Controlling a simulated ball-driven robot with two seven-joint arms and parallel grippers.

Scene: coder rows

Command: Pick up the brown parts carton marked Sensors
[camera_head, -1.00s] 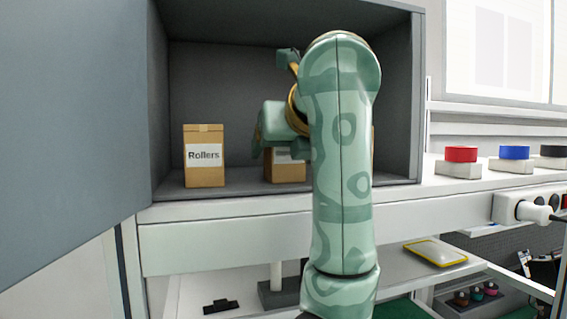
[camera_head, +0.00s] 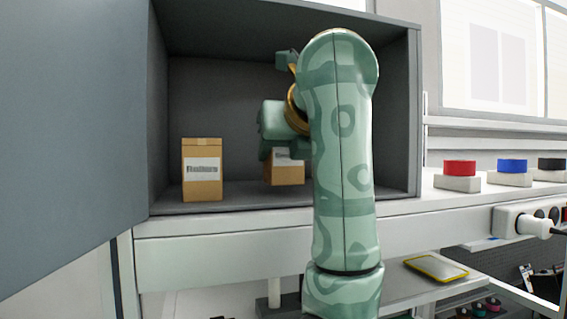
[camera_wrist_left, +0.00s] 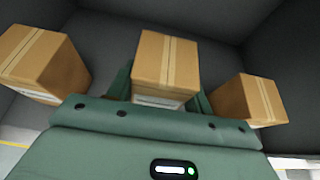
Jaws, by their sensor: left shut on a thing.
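The middle brown carton (camera_head: 285,171) is partly hidden behind my left gripper (camera_head: 281,150) and arm in the head view. Only part of its white label shows, and I cannot read it. In the left wrist view this carton (camera_wrist_left: 166,62) stands upright between my left fingers, which are shut on it. Its bottom is a little above the cabinet floor. Another brown carton (camera_head: 203,190), with a blurred label that reads Rollers in the earlier view, stands on the floor to the left. My right gripper is not in view.
A third carton (camera_wrist_left: 250,101) stands right of the held one in the left wrist view. The grey cabinet (camera_head: 412,120) encloses them with side walls and a top; its door (camera_head: 70,130) is open on the left. Red (camera_head: 460,168), blue and black buttons sit on the bench.

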